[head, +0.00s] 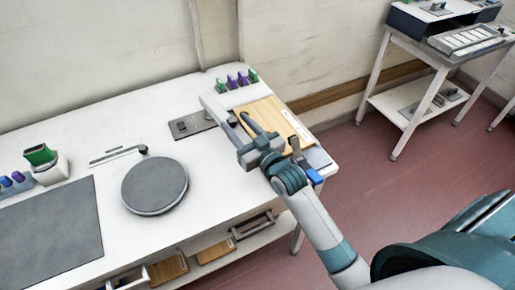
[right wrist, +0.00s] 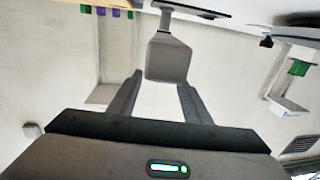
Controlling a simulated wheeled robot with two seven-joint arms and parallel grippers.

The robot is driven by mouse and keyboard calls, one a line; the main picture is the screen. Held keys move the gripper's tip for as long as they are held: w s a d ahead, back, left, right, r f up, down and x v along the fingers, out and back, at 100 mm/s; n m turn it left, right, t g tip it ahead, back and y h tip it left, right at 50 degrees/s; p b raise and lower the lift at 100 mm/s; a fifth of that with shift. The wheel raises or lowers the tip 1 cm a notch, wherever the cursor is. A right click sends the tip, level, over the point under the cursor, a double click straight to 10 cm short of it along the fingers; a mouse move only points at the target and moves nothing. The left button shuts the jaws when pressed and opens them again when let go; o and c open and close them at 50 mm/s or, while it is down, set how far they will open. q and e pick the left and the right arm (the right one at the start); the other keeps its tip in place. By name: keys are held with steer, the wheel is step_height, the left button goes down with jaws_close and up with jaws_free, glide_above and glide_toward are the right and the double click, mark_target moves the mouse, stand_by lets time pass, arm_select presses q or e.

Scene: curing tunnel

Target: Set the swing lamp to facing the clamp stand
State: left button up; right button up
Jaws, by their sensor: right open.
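My right gripper (head: 247,137) is over the right end of the white worktable, above a wooden board (head: 268,113). It is open. In the right wrist view, a grey tapered block (right wrist: 167,58) on a short stem shows between the two fingers of the gripper (right wrist: 160,88). I cannot tell whether the block is the swing lamp's head or whether a finger touches it. A dark upright paddle (head: 295,144) with a blue part (head: 315,176) stands at the table's right edge. I cannot say for sure which thing is the clamp stand. My left gripper is out of view.
A round grey turntable (head: 154,187), a thin arm with a dark knob (head: 143,150), a metal plate (head: 190,125) and a dark mat (head: 45,232) are on the worktable (head: 105,115). Green and purple clips (head: 237,80) line the back. Another bench (head: 405,78) stands at the right.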

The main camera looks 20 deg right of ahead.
steer(key=s+d+b, duration=0.1)
steer(key=s+b, duration=0.1)
steer(key=s, duration=0.8)
steer(key=shift+s+d, duration=0.15)
steer(key=shift+d, duration=0.25)
